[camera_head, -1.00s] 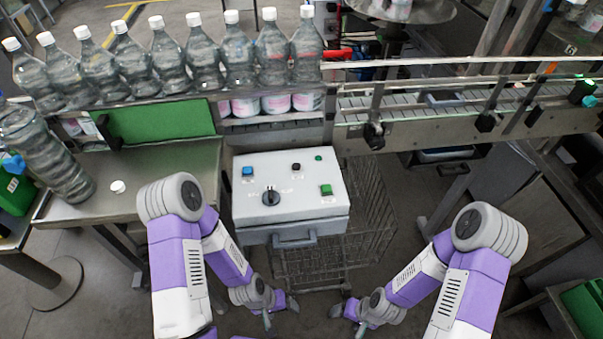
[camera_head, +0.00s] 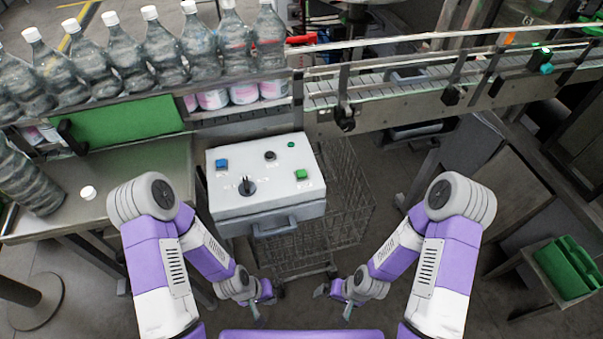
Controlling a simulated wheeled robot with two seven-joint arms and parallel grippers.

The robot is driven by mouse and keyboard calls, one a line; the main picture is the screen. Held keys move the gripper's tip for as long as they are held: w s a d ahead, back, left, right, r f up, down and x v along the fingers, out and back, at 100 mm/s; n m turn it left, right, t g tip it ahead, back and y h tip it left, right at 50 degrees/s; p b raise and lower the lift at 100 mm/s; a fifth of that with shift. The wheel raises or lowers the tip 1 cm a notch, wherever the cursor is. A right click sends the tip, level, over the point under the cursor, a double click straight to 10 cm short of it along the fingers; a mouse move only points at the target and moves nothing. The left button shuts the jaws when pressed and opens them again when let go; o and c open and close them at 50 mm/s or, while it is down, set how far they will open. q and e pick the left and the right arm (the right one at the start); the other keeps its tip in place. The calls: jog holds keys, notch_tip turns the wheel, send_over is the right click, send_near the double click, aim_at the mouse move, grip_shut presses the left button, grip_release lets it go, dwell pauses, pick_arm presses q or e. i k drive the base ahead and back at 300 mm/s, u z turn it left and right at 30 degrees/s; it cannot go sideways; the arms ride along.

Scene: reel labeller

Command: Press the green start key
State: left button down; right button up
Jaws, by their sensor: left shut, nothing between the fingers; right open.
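The control box (camera_head: 265,203) is a white panel in the middle of the head view. The green start key (camera_head: 301,175) is a square key on the right of its top. A blue key (camera_head: 221,164), a black knob (camera_head: 247,187), a dark round button (camera_head: 270,155) and a small green round light (camera_head: 291,144) are also on it. My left gripper (camera_head: 262,308) is shut and empty, below and in front of the box. My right gripper (camera_head: 334,303) is open and empty, to the right of the left one. Both are apart from the box.
A wire basket cart (camera_head: 345,200) stands under and beside the box. Several clear bottles (camera_head: 160,50) line the shelf behind. A conveyor (camera_head: 400,97) runs along the back right. A metal table (camera_head: 130,185) with a white cap (camera_head: 88,192) is at left. A green crate (camera_head: 566,268) is at lower right.

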aim_at(300, 175)
jog(key=u, duration=1.7)
jog(key=k, duration=1.35)
jog(key=z, duration=1.7)
jog(key=i, duration=0.5)
jog(key=u, duration=0.05)
